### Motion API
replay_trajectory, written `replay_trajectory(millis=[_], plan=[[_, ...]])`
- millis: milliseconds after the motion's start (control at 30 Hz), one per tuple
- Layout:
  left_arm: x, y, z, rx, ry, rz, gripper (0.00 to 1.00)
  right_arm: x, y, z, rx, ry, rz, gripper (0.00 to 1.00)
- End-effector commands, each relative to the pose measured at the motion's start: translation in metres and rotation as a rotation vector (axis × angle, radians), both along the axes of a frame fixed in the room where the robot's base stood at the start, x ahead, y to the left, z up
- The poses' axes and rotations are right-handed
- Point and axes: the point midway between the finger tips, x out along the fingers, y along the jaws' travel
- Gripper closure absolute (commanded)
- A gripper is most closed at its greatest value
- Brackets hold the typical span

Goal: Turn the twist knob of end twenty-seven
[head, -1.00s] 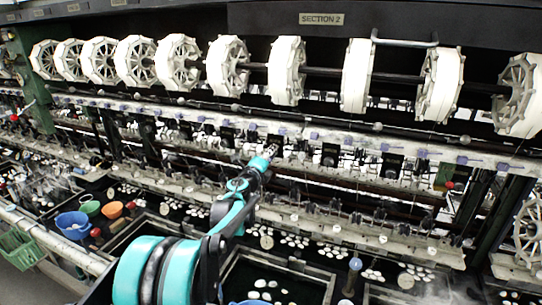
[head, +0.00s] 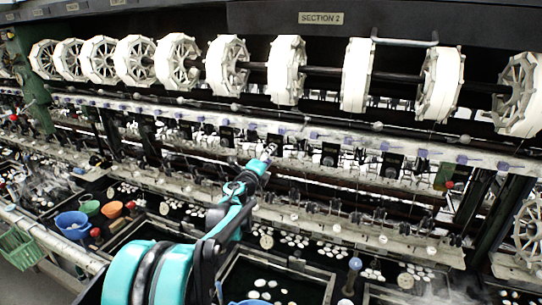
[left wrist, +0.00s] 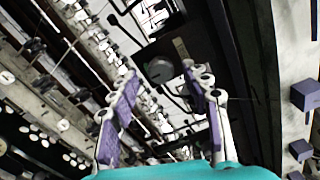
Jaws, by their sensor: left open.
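My left gripper (head: 268,153) is at the machine's middle rail in the head view, with its teal wrist below it. In the left wrist view the gripper (left wrist: 160,84) is open, its two purple-padded fingers apart with nothing held. A round grey knob-like disc (left wrist: 158,70) on a dark plate shows between the fingertips and appears to lie beyond them. I cannot read any number that marks it as end twenty-seven. In the head view the gripper covers this spot. My right gripper is not in view.
A pale rail with purple blocks (left wrist: 305,95) runs close at the right of the left wrist view. White reels (head: 287,70) hang above. Basins with white cocoons (head: 262,290) lie below. Blue (head: 73,224) and orange (head: 111,210) bowls stand at left.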

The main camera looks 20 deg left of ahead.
Motion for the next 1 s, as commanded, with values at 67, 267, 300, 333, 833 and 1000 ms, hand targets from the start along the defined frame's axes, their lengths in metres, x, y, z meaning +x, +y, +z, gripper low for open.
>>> replay_trajectory(millis=[67,267,300,333,833,1000], plan=[[-0.017,-0.001,0.000,0.000,0.000,0.000,0.52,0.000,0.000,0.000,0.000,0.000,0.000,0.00],[-0.062,-0.004,0.000,0.000,0.000,0.001,0.52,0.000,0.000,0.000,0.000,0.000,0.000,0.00],[-0.070,-0.004,0.000,0.001,0.000,0.000,0.52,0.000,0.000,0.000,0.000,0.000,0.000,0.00],[-0.076,-0.005,-0.001,0.001,0.000,0.000,0.52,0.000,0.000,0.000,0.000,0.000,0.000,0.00],[-0.102,-0.007,-0.001,0.001,0.000,-0.001,0.52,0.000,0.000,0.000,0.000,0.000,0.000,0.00],[-0.102,-0.007,-0.001,0.001,0.000,-0.001,0.52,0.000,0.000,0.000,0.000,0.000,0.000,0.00]])
